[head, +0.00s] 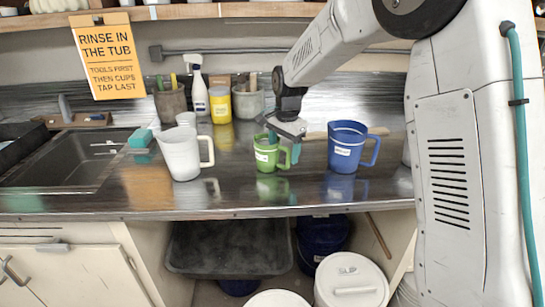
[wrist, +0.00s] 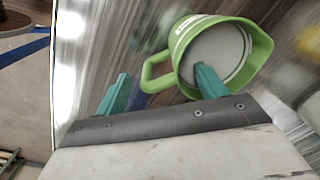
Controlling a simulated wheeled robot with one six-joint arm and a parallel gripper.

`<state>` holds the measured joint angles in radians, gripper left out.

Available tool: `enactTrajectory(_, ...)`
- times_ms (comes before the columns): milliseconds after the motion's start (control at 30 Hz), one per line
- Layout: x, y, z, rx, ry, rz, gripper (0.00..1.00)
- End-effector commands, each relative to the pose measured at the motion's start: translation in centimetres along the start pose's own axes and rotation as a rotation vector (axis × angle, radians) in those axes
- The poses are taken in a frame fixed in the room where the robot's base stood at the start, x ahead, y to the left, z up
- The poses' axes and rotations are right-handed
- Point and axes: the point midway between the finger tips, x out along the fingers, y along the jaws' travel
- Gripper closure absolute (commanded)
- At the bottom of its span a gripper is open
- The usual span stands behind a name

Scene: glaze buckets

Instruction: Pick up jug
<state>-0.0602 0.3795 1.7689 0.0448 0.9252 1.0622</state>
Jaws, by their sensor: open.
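A small green jug (head: 264,163) with a white label stands on the dark counter. A larger blue jug (head: 341,160) with a label stands to its right, and a translucent white jug (head: 180,155) stands to its left. My gripper (head: 284,144) is open at the green jug, on its right, handle side. In the wrist view, the green jug (wrist: 182,45) shows its open mouth. One finger of my gripper (wrist: 163,75) overlaps the mouth and the other is beyond the handle, which shows between them. I cannot tell whether either finger touches.
A sink (head: 75,160) with a teal sponge (head: 140,138) at its edge is at the left. A spray bottle (head: 200,95), a yellow jar (head: 220,106) and tool pots stand at the back. Lidded buckets (head: 350,282) are below the counter.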

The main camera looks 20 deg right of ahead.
Motion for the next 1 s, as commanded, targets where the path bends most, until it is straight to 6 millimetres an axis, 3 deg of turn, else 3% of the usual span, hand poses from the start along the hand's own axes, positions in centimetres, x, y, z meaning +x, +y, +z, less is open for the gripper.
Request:
enactTrajectory(200, 3.3, 0.0, -0.2, 0.0, -0.001, 0.002, 0.29)
enactTrajectory(467, 3.8, 0.0, -0.2, 0.0, 0.0, 0.0, 0.29)
enactTrajectory(700, 3.8, 0.0, -0.3, 0.0, 0.0, 0.0, 0.93)
enactTrajectory(733, 3.8, 0.0, -0.3, 0.0, 0.0, 0.0, 0.97)
enactTrajectory(1000, 3.7, -0.1, -0.3, 0.0, 0.001, -0.001, 0.98)
